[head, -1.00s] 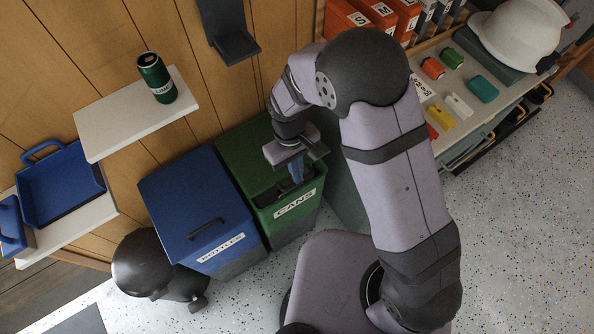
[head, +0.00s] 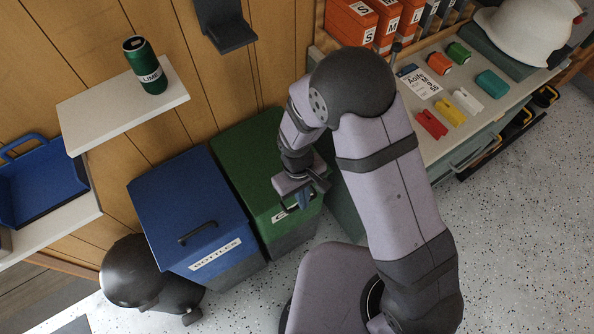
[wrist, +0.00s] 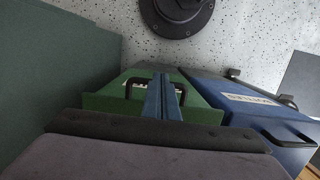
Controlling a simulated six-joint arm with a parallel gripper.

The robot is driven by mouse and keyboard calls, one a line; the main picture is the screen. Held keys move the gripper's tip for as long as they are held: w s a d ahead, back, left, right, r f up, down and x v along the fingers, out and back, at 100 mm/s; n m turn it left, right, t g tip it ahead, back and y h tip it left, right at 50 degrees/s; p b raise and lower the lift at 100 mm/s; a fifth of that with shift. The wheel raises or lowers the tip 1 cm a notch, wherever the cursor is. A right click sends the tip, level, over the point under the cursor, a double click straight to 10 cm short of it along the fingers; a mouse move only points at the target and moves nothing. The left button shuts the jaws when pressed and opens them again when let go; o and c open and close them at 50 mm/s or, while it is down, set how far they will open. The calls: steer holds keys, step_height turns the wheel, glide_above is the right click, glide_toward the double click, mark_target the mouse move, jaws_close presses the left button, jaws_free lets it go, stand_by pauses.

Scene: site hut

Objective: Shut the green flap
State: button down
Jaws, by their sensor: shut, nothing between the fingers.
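The green flap (head: 245,160) is the top of the green bin labelled CANS. In the head view it lies roughly level with the blue bin's lid; I cannot tell whether a small gap is left at its front edge. My gripper (head: 303,200) is shut and empty, its blue fingers pointing down over the front part of the flap, and it hides part of the CANS label. In the wrist view the fingers (wrist: 162,98) stand in front of the green flap (wrist: 105,103) and its black handle (wrist: 133,87). Contact cannot be told.
The blue BOTTLES bin (head: 185,195) stands close on the left. A shelf (head: 120,108) with a green can (head: 145,65) is on the wall above. A bench (head: 440,130) with small coloured items is at the right. Speckled floor (head: 520,220) is free at the right.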

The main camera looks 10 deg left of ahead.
steer(key=shift+s+d+f, duration=0.3)
steer(key=shift+s+f, duration=0.05)
steer(key=shift+f, duration=0.15)
step_height(320, 180, up, 15)
steer(key=s+d+p, duration=0.1)
steer(key=p, duration=0.2)
steer(key=shift+s+d+f, duration=0.1)
